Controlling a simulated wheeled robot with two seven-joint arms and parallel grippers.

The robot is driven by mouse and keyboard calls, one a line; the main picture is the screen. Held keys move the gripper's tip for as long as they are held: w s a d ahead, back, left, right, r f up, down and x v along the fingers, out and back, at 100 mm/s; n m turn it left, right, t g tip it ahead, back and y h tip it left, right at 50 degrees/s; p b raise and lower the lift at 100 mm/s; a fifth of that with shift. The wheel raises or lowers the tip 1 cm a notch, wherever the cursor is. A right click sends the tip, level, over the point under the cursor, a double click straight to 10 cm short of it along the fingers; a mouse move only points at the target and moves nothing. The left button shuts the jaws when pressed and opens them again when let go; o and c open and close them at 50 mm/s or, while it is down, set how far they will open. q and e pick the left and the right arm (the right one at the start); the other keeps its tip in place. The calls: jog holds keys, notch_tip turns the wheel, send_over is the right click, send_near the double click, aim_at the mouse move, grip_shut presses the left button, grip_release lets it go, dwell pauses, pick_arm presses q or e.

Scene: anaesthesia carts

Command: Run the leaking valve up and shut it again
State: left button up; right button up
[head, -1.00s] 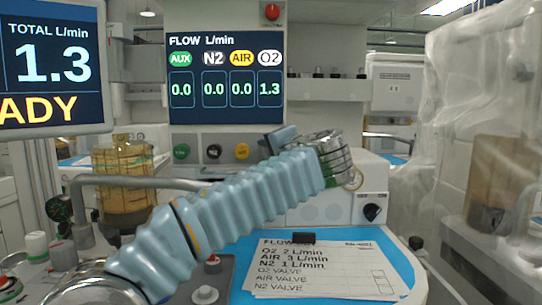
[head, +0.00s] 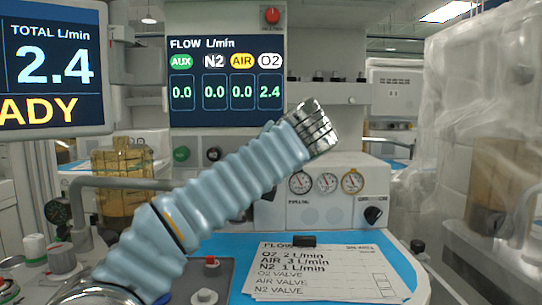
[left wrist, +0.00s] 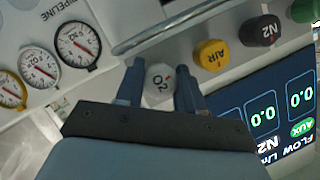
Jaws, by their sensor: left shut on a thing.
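The white O2 knob (left wrist: 158,88) sits on the panel in the left wrist view. My left gripper (left wrist: 161,72) is shut on it, one blue finger on each side. In the head view my left arm's sleeve hides the O2 knob and the fingers. The flow display (head: 225,82) reads O2 2.4, with AUX, N2 and AIR at 0.0. The yellow AIR knob (left wrist: 211,54) and black N2 knob (left wrist: 262,31) are beside the O2 knob and not held. My right gripper is not in view.
The total monitor (head: 52,65) reads 2.4. A paper checklist (head: 318,272) lies on the blue worktop (head: 225,242), listing O2 2, AIR 3 and N2 1 L/min. A metal rail (left wrist: 168,33) runs close to the knobs. Pipeline gauges (head: 327,183) are to the right.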

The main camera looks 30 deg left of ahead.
pick_arm(q)
jog(key=shift+f, duration=0.2)
jog(key=o, duration=0.8)
jog(key=shift+r, duration=0.1)
jog(key=v, duration=1.3)
jog(key=shift+s+d+r+p, duration=0.15)
jog(key=shift+s+d+p, duration=0.15)
jog(key=shift+p, duration=0.05)
